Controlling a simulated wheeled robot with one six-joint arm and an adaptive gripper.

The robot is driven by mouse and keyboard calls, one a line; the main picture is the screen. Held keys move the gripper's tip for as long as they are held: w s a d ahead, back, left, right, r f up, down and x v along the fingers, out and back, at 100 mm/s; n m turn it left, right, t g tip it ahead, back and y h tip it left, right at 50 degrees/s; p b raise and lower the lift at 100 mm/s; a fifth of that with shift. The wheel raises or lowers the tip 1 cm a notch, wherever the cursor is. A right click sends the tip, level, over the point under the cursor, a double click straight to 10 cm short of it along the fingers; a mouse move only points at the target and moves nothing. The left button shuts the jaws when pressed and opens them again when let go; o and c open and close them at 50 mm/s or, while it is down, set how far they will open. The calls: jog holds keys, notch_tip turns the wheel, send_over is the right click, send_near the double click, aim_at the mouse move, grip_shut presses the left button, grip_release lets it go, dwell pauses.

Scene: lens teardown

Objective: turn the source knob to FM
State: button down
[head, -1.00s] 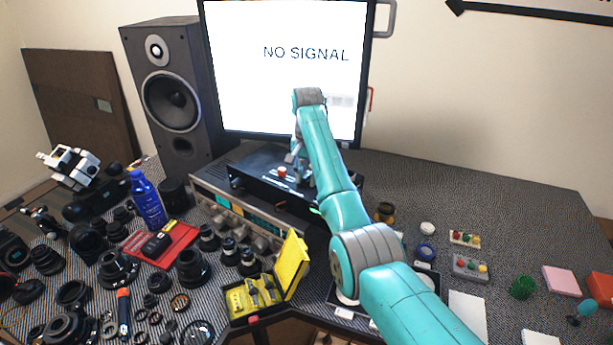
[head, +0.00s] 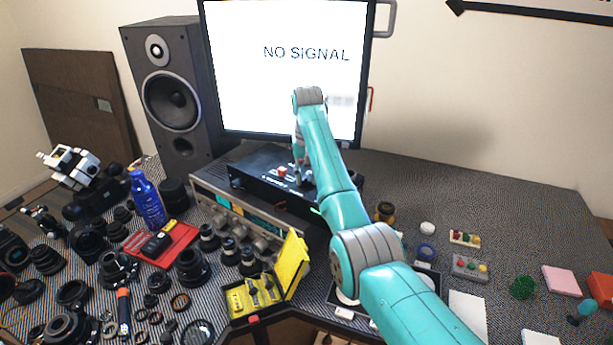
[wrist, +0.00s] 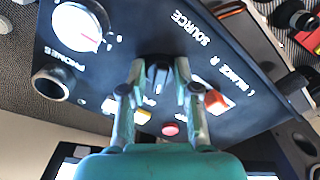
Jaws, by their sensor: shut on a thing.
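The black source knob (wrist: 158,78) sits on the dark panel of the black unit, below the printed SOURCE label (wrist: 192,28) in the wrist view. My gripper (wrist: 160,72) is shut on the knob, one finger on each side. The knob's pointer setting and any FM mark cannot be read. In the head view the black unit (head: 250,178) lies on top of a silver receiver, in front of the monitor. My gripper (head: 300,175) is down at the unit's panel there, and my arm hides the knob.
Around the knob are a white knob with a red mark (wrist: 80,25), the phones socket (wrist: 50,84), a white-and-orange balance control (wrist: 216,101) and a red button (wrist: 171,129). The silver receiver (head: 207,192), the monitor (head: 240,60) and an open yellow case (head: 292,262) stand close by.

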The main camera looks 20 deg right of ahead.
jog(key=shift+n, duration=1.2)
jog(key=c, duration=0.8)
grip_release()
jog(key=shift+c, duration=0.2)
